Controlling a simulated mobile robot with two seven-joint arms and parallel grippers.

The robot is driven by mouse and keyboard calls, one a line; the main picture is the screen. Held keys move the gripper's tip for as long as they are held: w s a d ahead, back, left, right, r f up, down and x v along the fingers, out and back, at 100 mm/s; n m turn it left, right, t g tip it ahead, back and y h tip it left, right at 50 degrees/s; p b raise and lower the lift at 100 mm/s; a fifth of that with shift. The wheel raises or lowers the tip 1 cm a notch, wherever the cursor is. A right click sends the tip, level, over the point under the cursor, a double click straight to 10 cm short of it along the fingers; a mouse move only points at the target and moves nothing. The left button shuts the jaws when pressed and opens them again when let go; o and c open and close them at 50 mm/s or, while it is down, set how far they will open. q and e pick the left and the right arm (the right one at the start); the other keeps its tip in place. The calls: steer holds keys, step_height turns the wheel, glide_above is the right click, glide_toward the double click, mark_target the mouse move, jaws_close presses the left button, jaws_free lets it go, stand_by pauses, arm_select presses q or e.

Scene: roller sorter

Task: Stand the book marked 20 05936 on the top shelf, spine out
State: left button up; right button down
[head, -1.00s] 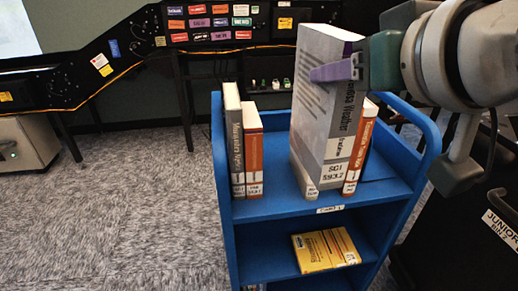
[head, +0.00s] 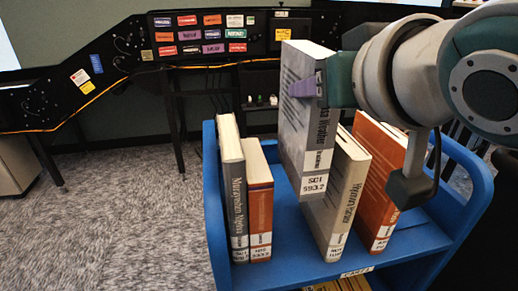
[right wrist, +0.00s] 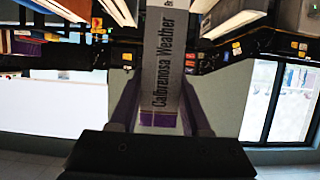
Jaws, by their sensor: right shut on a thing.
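My right gripper (head: 312,84) is shut on a thick grey book (head: 293,125) near its top. The book is upright, slightly tilted, with its dark spine facing the camera and a white label that seems to read SCI 593.2; I cannot make out 20 05936 on any book. The right wrist view shows the spine title "Calbrenosa Weather" (right wrist: 162,65) between the purple fingers. The book hangs over the blue cart's top shelf (head: 290,222), left of a cream-and-grey book (head: 345,190); whether they touch is unclear. My left gripper is not in view.
A grey book (head: 233,190) and an orange book (head: 259,205) stand at the shelf's left end. Another orange book (head: 385,185) leans on the right. Bare shelf shows between the two groups. A yellow book (head: 335,286) lies on the shelf below.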

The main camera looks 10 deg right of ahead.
mark_target(315, 183)
step_height(315, 183, down, 13)
steer(key=b, duration=0.3)
steer(key=shift+s+f+b, duration=0.1)
steer(key=shift+s+b, duration=0.05)
steer(key=shift+b, duration=0.15)
step_height(315, 183, down, 4)
steer(key=shift+f+b, duration=0.1)
steer(key=shift+b, duration=0.75)
steer(key=shift+c, duration=1.8)
jaws_free()
steer(key=p+v, duration=0.2)
steer(key=v, duration=1)
steer(key=s+d+f+g, duration=0.2)
steer(key=s+f+g, duration=0.1)
steer(key=s+g, duration=0.2)
steer(key=s+d+f+n+g, duration=0.1)
steer(key=s+d+f+g, duration=0.2)
steer(key=s, duration=0.7)
steer(key=shift+f+n+g, duration=0.3)
steer(key=shift+f+g, duration=0.15)
steer(key=shift+g, duration=0.55)
